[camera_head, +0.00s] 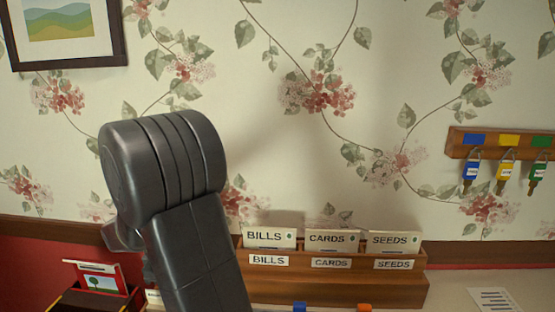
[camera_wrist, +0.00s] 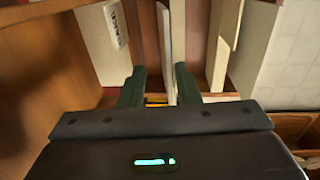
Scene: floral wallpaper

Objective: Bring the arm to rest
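My arm (camera_head: 190,220) rises at the left in the head view, where my gripper is hidden. In the wrist view my gripper (camera_wrist: 161,85) has its two dark green fingers apart. A thin pale upright card or panel (camera_wrist: 165,50) stands between the fingers, close to the right one. A gap shows on its left, so the fingers are not closed on it.
A wooden sorter (camera_head: 330,289) labelled BILLS, CARDS and SEEDS holds an envelope (camera_head: 270,238) behind each label. Blue, yellow and green tagged keys hang from a rack (camera_head: 463,149) at right. A framed picture (camera_head: 118,30) hangs upper left. A paper (camera_head: 495,300) lies lower right.

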